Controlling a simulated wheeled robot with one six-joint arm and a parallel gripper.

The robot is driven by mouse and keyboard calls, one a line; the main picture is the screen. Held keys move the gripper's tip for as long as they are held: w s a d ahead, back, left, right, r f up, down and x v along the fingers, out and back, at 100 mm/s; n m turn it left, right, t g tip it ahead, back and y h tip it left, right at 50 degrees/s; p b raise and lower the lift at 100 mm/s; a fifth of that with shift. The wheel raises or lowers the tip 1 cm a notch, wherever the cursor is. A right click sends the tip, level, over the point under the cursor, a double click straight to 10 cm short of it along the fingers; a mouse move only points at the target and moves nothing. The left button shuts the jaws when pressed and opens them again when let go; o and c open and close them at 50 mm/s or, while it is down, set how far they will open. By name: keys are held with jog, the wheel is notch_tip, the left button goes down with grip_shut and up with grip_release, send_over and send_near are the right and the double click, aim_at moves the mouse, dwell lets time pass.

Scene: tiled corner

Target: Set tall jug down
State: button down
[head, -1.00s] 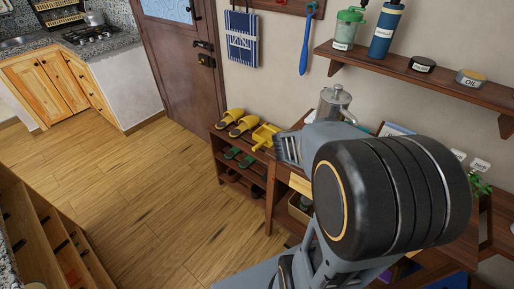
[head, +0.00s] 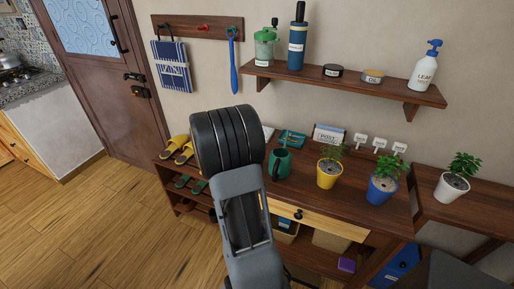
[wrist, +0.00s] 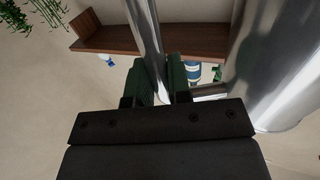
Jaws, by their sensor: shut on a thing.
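The tall jug (wrist: 285,65) is shiny metal and fills the right of the wrist view, close to the camera. Its bright handle (wrist: 146,35) runs between the two dark green fingers of my gripper (wrist: 162,75), which is shut on it. The jug's base and what is under it cannot be seen in the wrist view. In the head view the jug and my gripper are hidden behind my arm, which stands in front of the left part of the wooden table (head: 310,212).
On the table are a green mug (head: 279,164), a yellow pot (head: 329,174), a blue pot (head: 383,189) and a card holder (head: 329,134). A white pot (head: 452,187) stands further right. A wall shelf (head: 340,86) with bottles and tins hangs above. A shoe rack (head: 172,172) is at left.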

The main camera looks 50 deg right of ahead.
jog(key=shift+w+d+f, duration=0.15)
jog(key=shift+d+f, duration=0.15)
jog(key=shift+f, duration=0.55)
jog(key=shift+w+d+f, duration=0.1)
jog(key=shift+d+f, duration=0.2)
jog(key=shift+f, duration=0.6)
jog(key=shift+w+d+f, duration=0.15)
jog(key=shift+d+f, duration=0.15)
jog(key=shift+f, duration=0.65)
jog(key=shift+f, duration=0.15)
jog(key=c, duration=1.1)
grip_release()
jog(key=shift+o, duration=0.2)
jog(key=shift+a, duration=0.1)
jog(key=w+a, duration=0.1)
jog(key=a, duration=0.8)
jog(key=shift+w+a+p, duration=0.15)
jog(key=shift+a+p, duration=0.15)
jog(key=shift+a, duration=0.05)
